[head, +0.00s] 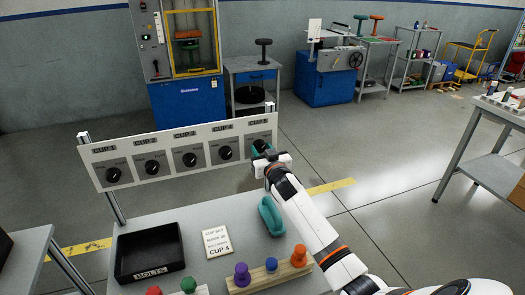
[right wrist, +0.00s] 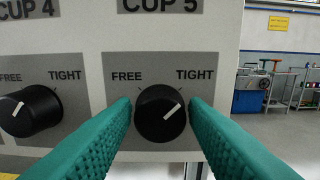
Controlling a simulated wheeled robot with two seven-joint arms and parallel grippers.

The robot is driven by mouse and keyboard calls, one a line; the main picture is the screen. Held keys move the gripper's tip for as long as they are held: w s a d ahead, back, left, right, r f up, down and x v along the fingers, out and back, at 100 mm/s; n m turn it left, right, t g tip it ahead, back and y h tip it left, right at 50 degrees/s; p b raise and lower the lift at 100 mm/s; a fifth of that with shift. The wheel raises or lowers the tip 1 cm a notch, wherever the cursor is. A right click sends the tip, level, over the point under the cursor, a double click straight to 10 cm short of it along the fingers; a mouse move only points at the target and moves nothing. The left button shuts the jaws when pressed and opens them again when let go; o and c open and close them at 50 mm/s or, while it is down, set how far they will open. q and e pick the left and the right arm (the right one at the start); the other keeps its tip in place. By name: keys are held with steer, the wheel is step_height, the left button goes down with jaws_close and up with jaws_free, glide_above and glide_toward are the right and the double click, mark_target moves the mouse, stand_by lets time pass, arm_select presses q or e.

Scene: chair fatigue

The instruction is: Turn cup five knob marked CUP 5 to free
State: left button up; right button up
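The CUP 5 knob (right wrist: 160,113) is a round black dial on a grey plate. Its white pointer line faces up and right, toward TIGHT; FREE is printed at upper left. My right gripper (right wrist: 161,108) has its teal fingers on either side of the knob, with narrow gaps showing, so it looks open around it. In the head view my right gripper (head: 262,149) is at the right end of the white panel (head: 130,148), partly hiding the CUP 5 knob. My left gripper is not in view.
More knobs run left along the panel. Below are a black BOLTS tray (head: 176,262), a card (head: 217,241), a teal object (head: 271,216) and a wooden block with coloured pegs (head: 262,279).

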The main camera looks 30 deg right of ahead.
steer(key=c, duration=0.5)
steer(key=shift+c, duration=0.2)
steer(key=shift+n, duration=0.4)
steer(key=n, duration=0.2)
steer(key=shift+n+p, duration=0.35)
steer(key=shift+n, duration=0.05)
steer(key=n, duration=0.4)
steer(key=shift+a+n, duration=0.1)
steer(key=shift+n, duration=0.2)
steer(key=n, duration=0.5)
steer(key=shift+a+f+p, duration=0.1)
steer(key=shift+f+p, duration=0.05)
steer(key=shift+p, duration=0.2)
steer(key=shift+f+n, duration=0.1)
steer(key=shift+n, duration=2.3)
